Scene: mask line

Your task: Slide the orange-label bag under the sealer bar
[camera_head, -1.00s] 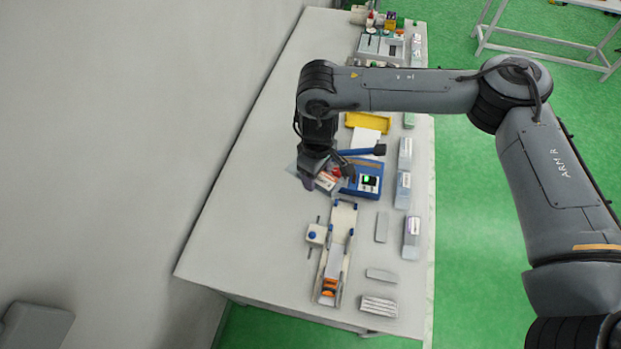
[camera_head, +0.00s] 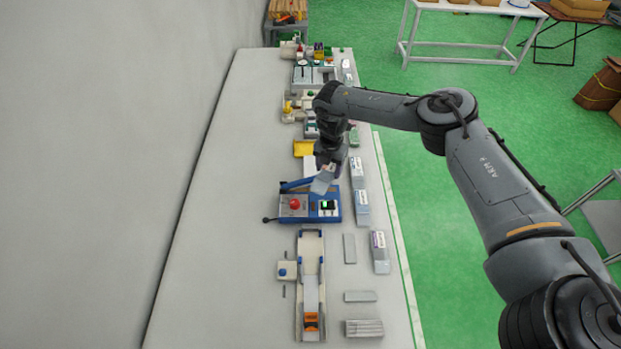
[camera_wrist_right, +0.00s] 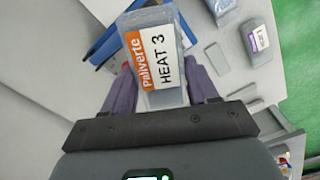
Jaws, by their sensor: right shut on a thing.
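My right gripper (camera_head: 329,160) is shut on a clear bag (camera_head: 322,183) with an orange-and-white label, which reads "Paliverte HEAT 3" in the right wrist view (camera_wrist_right: 150,52). The bag hangs tilted from the purple fingers. In the head view it overlaps the far right part of the blue sealer (camera_head: 289,213), near the blue sealer bar (camera_head: 296,184). I cannot tell the bag's height over the sealer, and the bar's right end is hidden behind it. The sealer has a red knob and a lit green display. My left gripper is not in view.
A yellow tray (camera_head: 303,148) stands beyond the sealer. A long pale fixture (camera_head: 311,245) with an orange-marked end lies in front of it. Several labelled packs (camera_head: 380,252) line the right side. The table's left side (camera_head: 215,220) is bare.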

